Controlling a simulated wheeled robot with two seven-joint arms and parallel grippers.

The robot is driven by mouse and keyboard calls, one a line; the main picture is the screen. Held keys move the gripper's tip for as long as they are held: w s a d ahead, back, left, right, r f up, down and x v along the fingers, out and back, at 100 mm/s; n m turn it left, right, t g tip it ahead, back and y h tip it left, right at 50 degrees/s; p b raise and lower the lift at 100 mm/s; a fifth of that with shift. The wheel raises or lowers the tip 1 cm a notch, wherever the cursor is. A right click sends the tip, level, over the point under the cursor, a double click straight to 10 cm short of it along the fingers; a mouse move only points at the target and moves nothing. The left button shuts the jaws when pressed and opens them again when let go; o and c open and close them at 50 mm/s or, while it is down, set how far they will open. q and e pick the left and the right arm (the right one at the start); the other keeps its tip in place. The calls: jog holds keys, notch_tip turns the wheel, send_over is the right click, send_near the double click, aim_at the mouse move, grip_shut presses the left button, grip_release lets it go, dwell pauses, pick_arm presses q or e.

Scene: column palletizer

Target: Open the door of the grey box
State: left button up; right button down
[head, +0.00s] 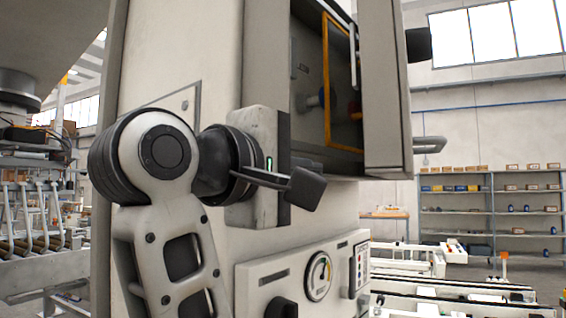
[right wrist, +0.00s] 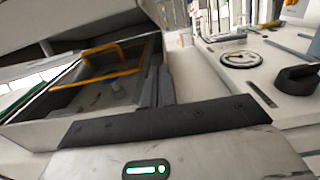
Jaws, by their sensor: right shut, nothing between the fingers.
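The grey box (head: 292,12) is fixed to the tall pale housing, at the upper middle of the head view. Its dark inside shows, with an orange frame and blue and red knobs. A light grey panel, seemingly its door (head: 386,90), stands out at the right with a bar handle (head: 430,145) on its far side. My right gripper (head: 305,186) is shut and empty, just below the box opening; I cannot tell whether it touches the box. In the right wrist view its dark fingers (right wrist: 157,88) lie beside the open box. My left gripper is out of view.
A control panel with a round gauge (head: 319,276) and a black knob (head: 281,308) lies below my right gripper. Conveyors (head: 450,290) run at the lower right. Shelves with small boxes (head: 457,210) stand far behind. Open air lies right of the door.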

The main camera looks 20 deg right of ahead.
jog(key=s+d+p, duration=0.1)
jog(key=d, duration=0.5)
jog(key=shift+d+p, duration=0.25)
jog(key=shift+p, duration=0.1)
jog(key=shift+s, duration=0.1)
